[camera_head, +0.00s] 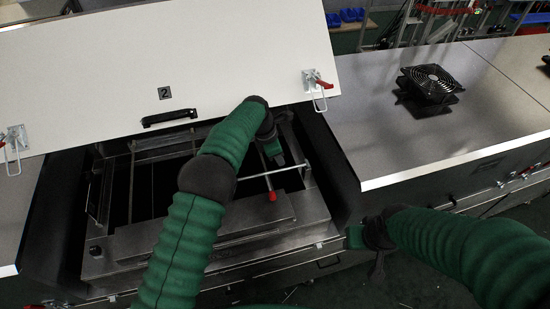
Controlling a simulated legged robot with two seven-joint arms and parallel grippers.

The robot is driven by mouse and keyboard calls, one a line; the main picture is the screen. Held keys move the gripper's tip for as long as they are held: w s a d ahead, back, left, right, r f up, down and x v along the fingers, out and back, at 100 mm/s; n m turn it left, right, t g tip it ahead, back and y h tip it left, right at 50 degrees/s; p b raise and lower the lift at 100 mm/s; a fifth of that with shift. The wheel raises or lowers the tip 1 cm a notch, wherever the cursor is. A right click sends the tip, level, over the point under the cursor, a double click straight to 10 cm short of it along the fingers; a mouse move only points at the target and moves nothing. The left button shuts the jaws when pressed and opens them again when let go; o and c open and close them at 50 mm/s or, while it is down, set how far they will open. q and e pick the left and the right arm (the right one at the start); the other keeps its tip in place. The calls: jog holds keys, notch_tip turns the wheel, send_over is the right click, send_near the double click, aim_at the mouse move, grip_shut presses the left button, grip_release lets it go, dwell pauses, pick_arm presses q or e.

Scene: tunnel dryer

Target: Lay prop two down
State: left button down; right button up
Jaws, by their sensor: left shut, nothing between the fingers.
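The lid marked 2 (230,60) is raised and tilted over an open dryer section. A thin rod with a red tip (272,195), apparently prop two, slants down over the right part of the opening. Its upper end is hidden near my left gripper. My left gripper (274,155) is shut and empty, just above the red tip, near the lid's lower edge. A pale bar (270,173) crosses the opening near the red tip. My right gripper (377,252) hangs at the right front of the section, apart from the rod; its fingers are too dark to read.
The lid has a black handle (169,118) and red-handled latches (318,84) at its lower corners. The frame of the opening (200,235) lies below my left arm. On the right, a closed grey top (390,135) carries a black fan (430,83).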

pick_arm(q)
jog(key=s+a+r+b, duration=0.1)
jog(key=s+a+b, duration=0.15)
jog(key=a, duration=0.35)
jog(key=s+a+r+b, duration=0.2)
jog(key=a+b, duration=0.2)
jog(key=a, duration=0.3)
jog(key=s+a+f+m+y+b, duration=0.1)
jog(key=s+f+m+b, duration=0.2)
jog(key=s+m, duration=0.4)
jog(key=s+a+f+m+t+y+b, duration=0.1)
jog(key=s+a+f+m+b, duration=0.1)
jog(key=s+f+m, duration=0.4)
jog(key=s+a+f+m+y+b, duration=0.1)
jog(key=s+f+m+b, duration=0.3)
jog(key=s+m, duration=0.4)
jog(key=s+a, duration=0.1)
jog(key=s, duration=0.4)
jog(key=shift+a+f+m+t+b, duration=0.25)
jog(key=shift+m+t+b, duration=0.05)
jog(key=shift+b, duration=0.05)
pick_arm(e)
jog(key=s+x, duration=0.1)
jog(key=x, duration=0.7)
jog(key=s+x, duration=0.2)
jog(key=x, duration=0.5)
jog(key=shift+x, duration=0.75)
